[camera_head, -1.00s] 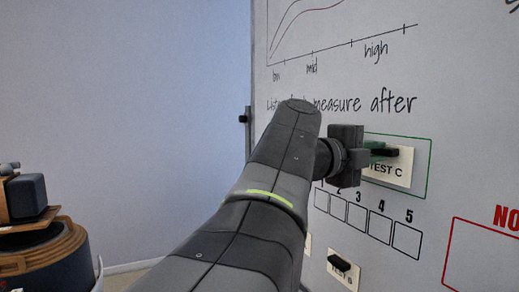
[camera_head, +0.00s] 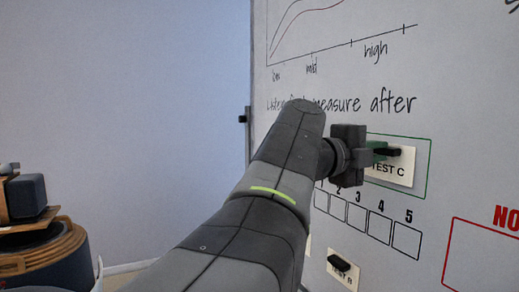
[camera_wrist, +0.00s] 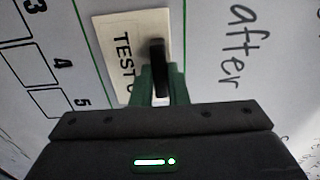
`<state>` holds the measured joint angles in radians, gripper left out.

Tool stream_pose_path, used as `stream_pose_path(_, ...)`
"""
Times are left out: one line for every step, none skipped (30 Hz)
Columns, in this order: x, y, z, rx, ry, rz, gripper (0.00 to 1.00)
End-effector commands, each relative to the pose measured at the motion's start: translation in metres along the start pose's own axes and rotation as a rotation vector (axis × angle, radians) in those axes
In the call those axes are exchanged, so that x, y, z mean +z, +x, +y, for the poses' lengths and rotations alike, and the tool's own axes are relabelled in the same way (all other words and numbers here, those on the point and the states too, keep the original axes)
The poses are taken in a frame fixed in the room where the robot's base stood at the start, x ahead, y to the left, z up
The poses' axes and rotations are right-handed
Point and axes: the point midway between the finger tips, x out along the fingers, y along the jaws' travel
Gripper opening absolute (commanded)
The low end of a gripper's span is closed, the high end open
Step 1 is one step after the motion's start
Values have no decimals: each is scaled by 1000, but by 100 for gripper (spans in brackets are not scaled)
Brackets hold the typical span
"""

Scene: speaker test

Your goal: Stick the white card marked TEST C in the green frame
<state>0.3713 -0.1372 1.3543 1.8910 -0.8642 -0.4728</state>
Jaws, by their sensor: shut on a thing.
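The white card marked TEST C (camera_head: 390,173) is at the whiteboard, inside the outline of the green frame (camera_head: 428,168) in the head view. My gripper (camera_head: 388,151) is shut on the black handle at the card's upper part. In the wrist view, the card (camera_wrist: 122,60) appears turned sideways, with the black handle (camera_wrist: 157,55) between the green fingertips (camera_wrist: 158,88). The card looks flat to the board, but I cannot tell whether it touches. My wrist and fingers hide the frame's left part.
The whiteboard (camera_head: 480,130) carries a graph, handwriting and a row of numbered boxes (camera_head: 380,226) below the frame. Another card with a black handle (camera_head: 343,270) is lower down. A red outline (camera_head: 450,255) is at right. Brown and dark equipment (camera_head: 40,250) stands at far left.

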Motion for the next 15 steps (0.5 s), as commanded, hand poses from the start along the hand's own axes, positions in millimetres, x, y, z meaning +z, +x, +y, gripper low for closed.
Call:
stream_pose_path(0,1,0,0,0,1,0)
stream_pose_path(0,1,0,0,0,1,0)
stream_pose_path(0,2,0,0,0,1,0)
stream_pose_path(0,2,0,0,0,1,0)
stream_pose_path(0,2,0,0,0,1,0)
stream_pose_path(0,3,0,1,0,1,0)
stream_pose_path(0,3,0,0,0,1,0)
stream_pose_path(0,3,0,0,0,1,0)
stream_pose_path(0,3,0,0,0,1,0)
stream_pose_path(0,3,0,0,0,1,0)
stream_pose_path(0,3,0,0,0,1,0)
stream_pose_path(0,3,0,0,0,1,0)
stream_pose_path(0,3,0,0,0,1,18)
stream_pose_path(0,3,0,0,0,0,24)
stream_pose_path(0,3,0,0,0,0,31)
